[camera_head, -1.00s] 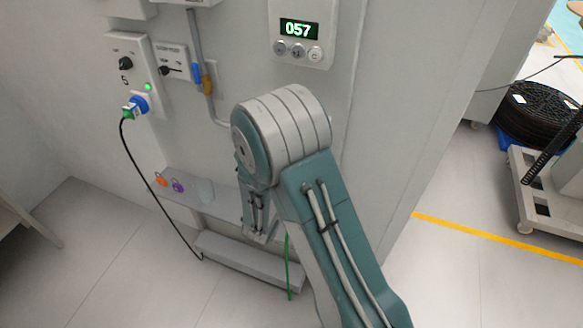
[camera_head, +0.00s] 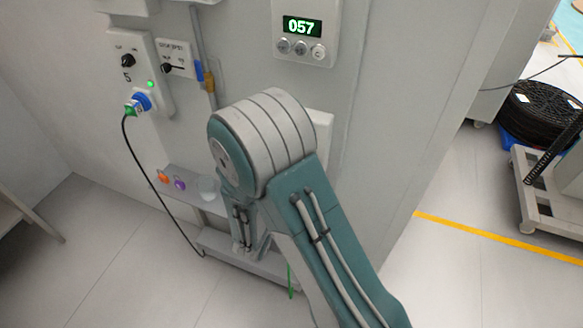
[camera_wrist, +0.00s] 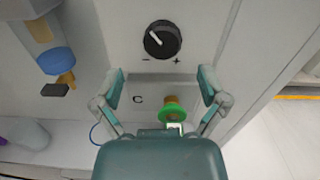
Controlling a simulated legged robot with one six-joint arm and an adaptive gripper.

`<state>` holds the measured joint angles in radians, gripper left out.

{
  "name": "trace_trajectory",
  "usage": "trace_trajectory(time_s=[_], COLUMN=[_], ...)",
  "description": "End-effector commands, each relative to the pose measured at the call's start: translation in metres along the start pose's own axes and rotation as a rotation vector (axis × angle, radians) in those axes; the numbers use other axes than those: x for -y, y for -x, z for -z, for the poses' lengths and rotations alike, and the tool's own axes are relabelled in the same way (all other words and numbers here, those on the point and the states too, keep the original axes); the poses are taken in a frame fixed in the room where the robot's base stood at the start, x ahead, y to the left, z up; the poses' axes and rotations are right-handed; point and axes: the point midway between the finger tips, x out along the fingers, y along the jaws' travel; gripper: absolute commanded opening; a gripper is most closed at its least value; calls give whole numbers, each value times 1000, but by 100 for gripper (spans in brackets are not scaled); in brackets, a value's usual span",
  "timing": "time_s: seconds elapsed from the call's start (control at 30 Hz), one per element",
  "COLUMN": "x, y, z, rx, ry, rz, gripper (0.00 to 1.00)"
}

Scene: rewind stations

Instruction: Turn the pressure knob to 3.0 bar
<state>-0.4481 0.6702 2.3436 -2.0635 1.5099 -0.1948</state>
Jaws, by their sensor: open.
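In the wrist view a round black knob (camera_wrist: 162,40) sits on a pale panel, with minus and plus marks below it. Its white pointer line points to the upper left. My gripper (camera_wrist: 160,78) is open and empty. Its two fingers are spread to the left and right below the knob in the picture, and I see no contact. No pressure reading is legible there. In the head view my arm hides the knob, and a white plate (camera_head: 321,130) shows partly behind the arm.
A green and brass fitting (camera_wrist: 172,110) shows between the fingers, below the knob. A blue-capped fitting (camera_wrist: 57,62) is at left. A shelf (camera_head: 212,206) with small coloured items lies low behind my arm.

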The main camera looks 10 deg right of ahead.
Motion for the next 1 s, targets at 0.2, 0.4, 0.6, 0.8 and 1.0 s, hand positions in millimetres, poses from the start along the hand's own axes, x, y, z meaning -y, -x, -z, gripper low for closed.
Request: trace_trajectory(time_s=[0.2,0.4,0.6,0.8,1.0], x=[-2,-1,0,0,0], y=[44,65,70,70,69], z=[1,1,1,1,1], rx=[0,0,0,0,0], ry=[2,1,0,0,0], rz=[-5,-2,1,1,1], gripper=[93,93,93,93,93])
